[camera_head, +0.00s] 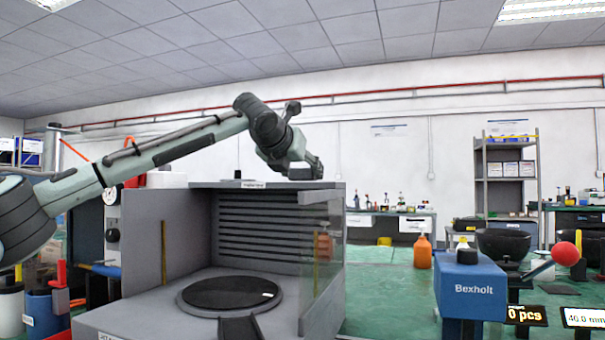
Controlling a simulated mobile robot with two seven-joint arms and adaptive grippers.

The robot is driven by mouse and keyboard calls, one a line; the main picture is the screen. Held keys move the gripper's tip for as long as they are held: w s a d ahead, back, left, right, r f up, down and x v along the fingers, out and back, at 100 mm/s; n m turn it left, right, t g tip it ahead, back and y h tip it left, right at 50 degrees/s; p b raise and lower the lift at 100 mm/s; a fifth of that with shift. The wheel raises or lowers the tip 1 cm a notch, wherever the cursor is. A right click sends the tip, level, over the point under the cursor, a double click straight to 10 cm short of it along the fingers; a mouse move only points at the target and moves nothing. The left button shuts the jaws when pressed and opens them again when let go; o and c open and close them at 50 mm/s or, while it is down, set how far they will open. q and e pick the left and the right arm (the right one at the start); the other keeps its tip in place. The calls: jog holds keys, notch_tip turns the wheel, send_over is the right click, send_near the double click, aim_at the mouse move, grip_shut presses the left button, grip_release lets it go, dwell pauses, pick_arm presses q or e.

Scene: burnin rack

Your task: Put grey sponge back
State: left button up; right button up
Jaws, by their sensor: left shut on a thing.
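My left arm reaches in from the left, and its gripper (306,168) is over the top right part of the grey booth (165,240). The gripper is shut on a small grey block, which looks like the grey sponge (299,173). The block is just above or at the booth's top; I cannot tell whether it touches. The fingers are small and partly hidden by the wrist. My right gripper is not in view.
The booth is open at the front, with a black round plate (230,293) inside and a clear side panel (322,250). A blue Bexholt device (470,288) with a red-knobbed lever and an orange bottle (422,252) stand to the right. Shelving (507,185) is behind.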

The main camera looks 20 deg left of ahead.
pick_arm(q)
jog(key=shift+f, duration=0.1)
jog(key=o, duration=0.8)
jog(key=v, duration=1.2)
